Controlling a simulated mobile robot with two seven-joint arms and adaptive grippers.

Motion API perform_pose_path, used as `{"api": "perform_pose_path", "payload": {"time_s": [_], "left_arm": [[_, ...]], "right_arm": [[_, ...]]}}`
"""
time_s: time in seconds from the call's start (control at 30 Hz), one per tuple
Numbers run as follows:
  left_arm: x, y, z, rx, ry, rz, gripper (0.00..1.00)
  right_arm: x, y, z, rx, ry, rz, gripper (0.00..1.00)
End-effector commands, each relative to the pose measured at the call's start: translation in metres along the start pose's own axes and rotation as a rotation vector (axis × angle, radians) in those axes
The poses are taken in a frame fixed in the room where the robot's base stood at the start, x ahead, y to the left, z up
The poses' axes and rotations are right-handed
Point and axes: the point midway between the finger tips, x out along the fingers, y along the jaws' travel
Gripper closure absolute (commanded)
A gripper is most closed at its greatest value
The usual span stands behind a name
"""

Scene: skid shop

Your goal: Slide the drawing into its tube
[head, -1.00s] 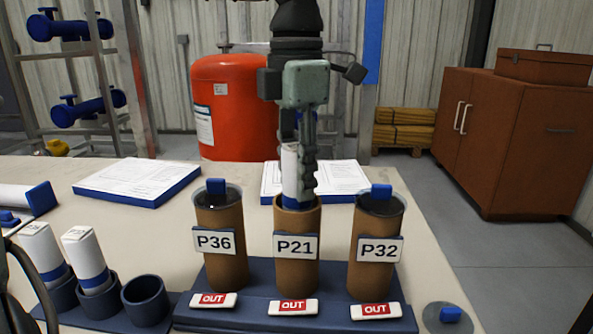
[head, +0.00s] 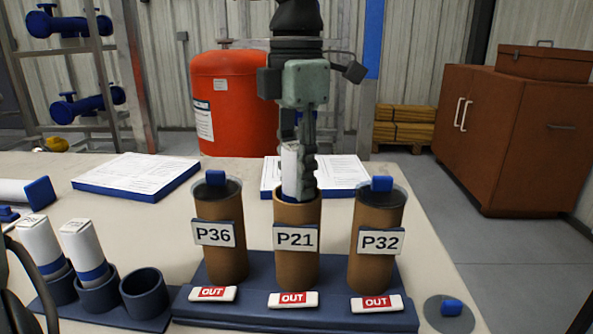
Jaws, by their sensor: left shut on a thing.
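The rolled white drawing (head: 290,168) stands upright, its lower end inside the open mouth of the brown tube labelled P21 (head: 297,265). My left gripper (head: 305,185) comes down from above and is shut on the drawing, its fingertips close to the tube's rim. The drawing's blue band is mostly hidden by the rim. A round lid with a blue knob (head: 451,308) lies on the table at the front right. Tubes P36 (head: 222,262) and P32 (head: 375,265) stand on either side with blue-knobbed lids on. My right gripper is not in view.
The tubes stand on a dark blue base (head: 260,310) with red OUT tags in front. At left, two rolled drawings (head: 84,248) stand in dark cups beside an empty cup (head: 145,298). Papers on blue boards (head: 138,178) lie behind. Bare table (head: 420,265) lies right of P32.

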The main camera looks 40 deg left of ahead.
Motion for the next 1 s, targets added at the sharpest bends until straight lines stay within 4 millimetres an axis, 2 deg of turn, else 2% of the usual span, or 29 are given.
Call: {"api": "perform_pose_path", "payload": {"time_s": [0.27, 0.3, 0.47, 0.67, 0.83, 1.0], "left_arm": [[0.0037, 0.0000, 0.0000, 0.000, 0.000, 0.000, 0.95], [0.0038, 0.0000, 0.0000, 0.000, 0.000, 0.000, 0.60], [0.0039, 0.0000, 0.0000, 0.000, 0.000, 0.000, 0.40], [0.0039, 0.0000, 0.0000, 0.000, 0.000, 0.000, 0.39], [0.0041, 0.0000, -0.0001, 0.000, 0.001, 0.000, 0.22], [0.0040, 0.0000, -0.0001, 0.000, 0.000, 0.000, 0.22]], "right_arm": [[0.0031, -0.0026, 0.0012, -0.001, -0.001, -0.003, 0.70], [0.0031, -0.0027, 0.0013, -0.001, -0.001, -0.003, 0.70], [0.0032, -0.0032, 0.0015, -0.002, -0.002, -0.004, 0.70], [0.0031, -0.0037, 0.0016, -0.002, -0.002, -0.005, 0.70], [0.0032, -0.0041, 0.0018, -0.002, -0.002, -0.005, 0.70], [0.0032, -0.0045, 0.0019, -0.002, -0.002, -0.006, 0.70]]}}
